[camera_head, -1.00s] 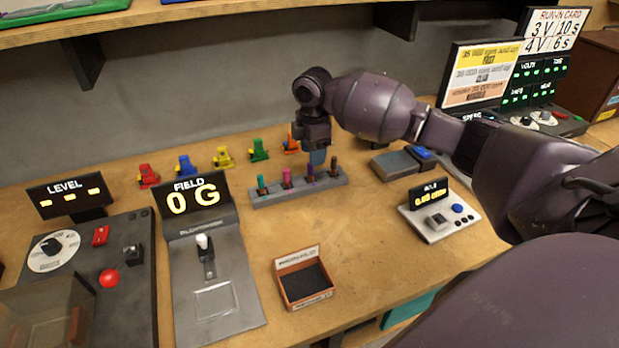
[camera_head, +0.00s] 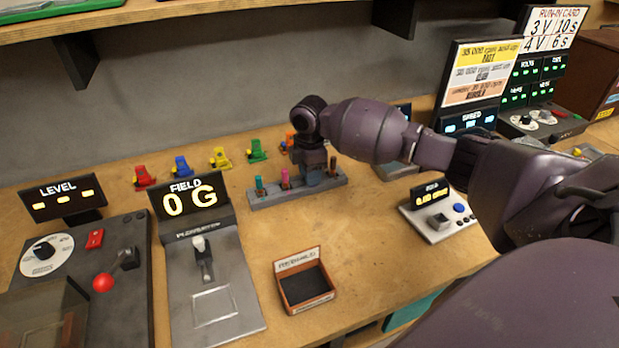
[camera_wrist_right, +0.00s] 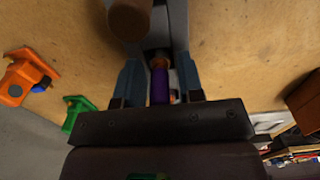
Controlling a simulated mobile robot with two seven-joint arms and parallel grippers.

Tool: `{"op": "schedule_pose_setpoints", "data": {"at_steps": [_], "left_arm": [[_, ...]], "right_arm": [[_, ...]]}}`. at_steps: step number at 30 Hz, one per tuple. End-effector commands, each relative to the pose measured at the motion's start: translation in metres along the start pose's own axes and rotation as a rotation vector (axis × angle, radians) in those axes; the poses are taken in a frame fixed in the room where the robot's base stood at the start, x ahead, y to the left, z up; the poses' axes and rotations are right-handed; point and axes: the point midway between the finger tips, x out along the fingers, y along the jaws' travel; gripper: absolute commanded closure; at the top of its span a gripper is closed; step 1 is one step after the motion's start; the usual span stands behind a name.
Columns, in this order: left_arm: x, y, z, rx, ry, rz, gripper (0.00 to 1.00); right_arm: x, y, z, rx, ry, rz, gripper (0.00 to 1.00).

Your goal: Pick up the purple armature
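The purple armature (camera_wrist_right: 159,86) stands in the grey rack (camera_head: 262,201). In the right wrist view it lies between the two fingers of my right gripper (camera_wrist_right: 160,82), with a gap on each side. In the head view the right gripper (camera_head: 311,178) points down over the rack and hides the purple armature. The gripper looks open around it. My left gripper is not in view.
Teal (camera_head: 259,186) and pink (camera_head: 285,178) armatures stand left of the gripper, and a brown one (camera_head: 333,166) close on its right. A small open box (camera_head: 304,283) sits in front. The bench between rack and box is clear.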

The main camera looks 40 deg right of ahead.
Motion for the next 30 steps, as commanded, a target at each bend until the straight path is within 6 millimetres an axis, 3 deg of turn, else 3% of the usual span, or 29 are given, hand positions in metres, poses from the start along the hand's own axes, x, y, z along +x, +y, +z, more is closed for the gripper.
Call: {"op": "schedule_pose_setpoints", "data": {"at_steps": [1, 6, 17, 23, 30], "left_arm": [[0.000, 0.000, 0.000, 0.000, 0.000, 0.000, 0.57], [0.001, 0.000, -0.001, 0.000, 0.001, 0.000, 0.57], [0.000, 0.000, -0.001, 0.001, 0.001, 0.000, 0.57], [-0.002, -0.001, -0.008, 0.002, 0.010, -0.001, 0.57], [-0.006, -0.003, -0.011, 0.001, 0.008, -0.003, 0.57]], "right_arm": [[0.000, 0.000, 0.000, 0.000, 0.000, 0.000, 0.73], [0.000, 0.000, 0.000, 0.000, 0.000, 0.000, 0.99], [-0.006, 0.001, 0.000, 0.000, 0.001, 0.002, 1.00], [-0.036, 0.001, 0.000, 0.000, 0.001, 0.007, 1.00], [-0.099, 0.001, 0.000, 0.000, 0.001, 0.008, 1.00]]}}
